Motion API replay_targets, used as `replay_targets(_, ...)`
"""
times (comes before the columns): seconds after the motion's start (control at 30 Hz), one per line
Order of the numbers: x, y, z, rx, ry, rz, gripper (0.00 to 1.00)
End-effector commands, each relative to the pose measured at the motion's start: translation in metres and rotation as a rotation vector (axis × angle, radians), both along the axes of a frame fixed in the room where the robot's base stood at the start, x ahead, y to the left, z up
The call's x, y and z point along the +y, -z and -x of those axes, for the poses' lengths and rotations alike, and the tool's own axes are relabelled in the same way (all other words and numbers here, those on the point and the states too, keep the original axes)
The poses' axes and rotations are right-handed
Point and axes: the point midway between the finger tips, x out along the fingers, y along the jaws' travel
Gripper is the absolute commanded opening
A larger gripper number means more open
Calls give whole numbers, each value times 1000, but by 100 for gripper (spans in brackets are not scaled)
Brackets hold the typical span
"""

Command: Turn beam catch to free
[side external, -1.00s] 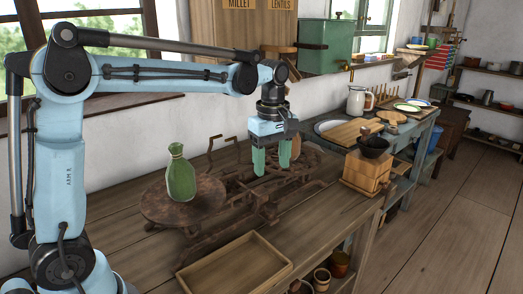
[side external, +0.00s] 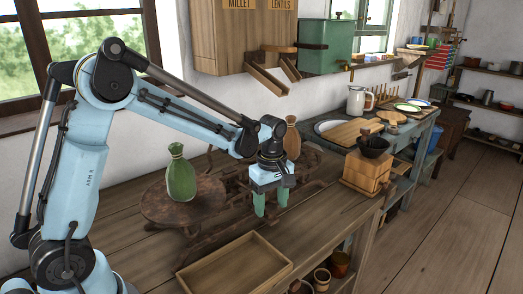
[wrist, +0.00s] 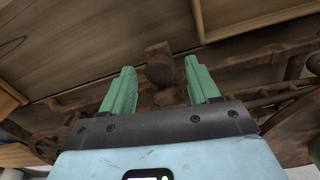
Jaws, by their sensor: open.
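A rusty balance scale (side external: 212,237) stands on the wooden table. Its left plate (side external: 153,207) holds a green bottle (side external: 180,180). My gripper (side external: 271,204), with green fingers, is low over the scale's right-hand part and hides some of it. In the wrist view my gripper (wrist: 160,76) is open, and a rusty knob-like piece (wrist: 159,66) shows between the fingertips. This may be the beam catch; I cannot tell its setting or whether a finger touches it. Rusty bars of the scale (wrist: 285,91) run behind the fingers.
A brown bottle (side external: 292,142) stands behind my gripper. A shallow wooden tray (side external: 235,268) lies at the table's front. A wooden box (side external: 366,172) with a dark bowl (side external: 374,146) stands to the right. Bare tabletop (side external: 325,215) lies between the scale and the box.

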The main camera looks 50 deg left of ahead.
Motion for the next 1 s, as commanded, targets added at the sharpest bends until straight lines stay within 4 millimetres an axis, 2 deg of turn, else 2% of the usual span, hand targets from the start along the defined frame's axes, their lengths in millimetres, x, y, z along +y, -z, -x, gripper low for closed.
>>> replay_targets(0.23,0,1,0,0,0,0,61)
replay_targets(0.6,0,0,0,0,0,0,5)
replay_targets(1.0,0,1,0,3,129,-2,5)
